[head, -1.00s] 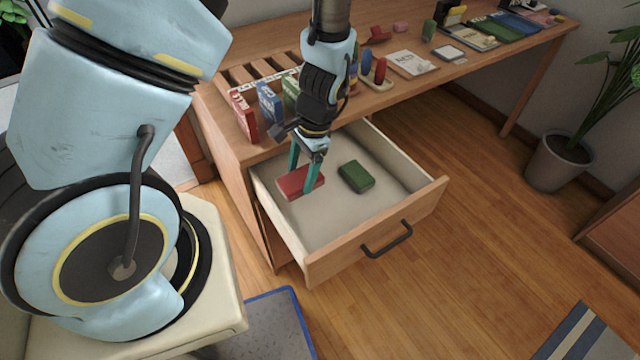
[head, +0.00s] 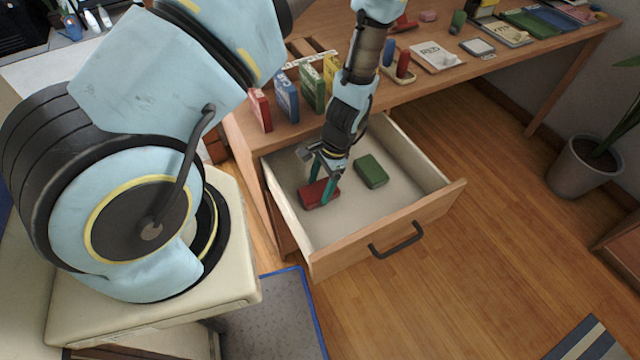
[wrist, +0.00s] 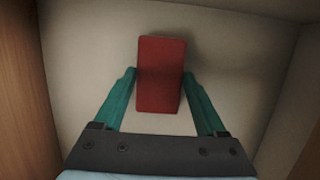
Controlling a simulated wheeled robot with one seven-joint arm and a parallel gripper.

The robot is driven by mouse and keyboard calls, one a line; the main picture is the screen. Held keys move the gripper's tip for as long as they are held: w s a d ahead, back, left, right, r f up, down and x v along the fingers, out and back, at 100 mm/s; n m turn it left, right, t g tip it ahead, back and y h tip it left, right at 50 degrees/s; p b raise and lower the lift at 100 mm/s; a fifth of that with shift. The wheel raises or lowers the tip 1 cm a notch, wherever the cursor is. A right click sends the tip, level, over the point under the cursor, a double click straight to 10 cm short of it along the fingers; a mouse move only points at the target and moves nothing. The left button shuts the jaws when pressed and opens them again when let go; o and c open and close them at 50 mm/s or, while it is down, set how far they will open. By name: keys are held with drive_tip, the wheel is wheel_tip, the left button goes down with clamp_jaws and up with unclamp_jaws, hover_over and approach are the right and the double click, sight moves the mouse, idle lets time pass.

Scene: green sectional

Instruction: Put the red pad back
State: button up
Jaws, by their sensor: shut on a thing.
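The red pad (head: 314,194) is inside the open drawer (head: 420,214), at its left side. My gripper (head: 319,188) reaches down into the drawer with its teal fingers on either side of the pad. In the wrist view the red pad (wrist: 161,80) stands between the two fingertips, which touch its long sides. My gripper (wrist: 161,78) is shut on it. A green pad (head: 371,171) lies on the drawer floor to the right, apart from the red one. I cannot tell whether the red pad touches the drawer floor.
The drawer's front panel with its dark handle (head: 397,240) faces the open wooden floor. A potted plant (head: 583,165) is at the right.

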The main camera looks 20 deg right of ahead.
drive_tip(key=shift+f, duration=0.25)
drive_tip(key=o, duration=1.1)
drive_tip(key=shift+o, duration=0.2)
drive_tip(key=b+v, duration=0.2)
drive_tip(key=v, duration=1)
drive_tip(key=shift+s+a, duration=0.1)
drive_tip(key=shift+a, duration=0.05)
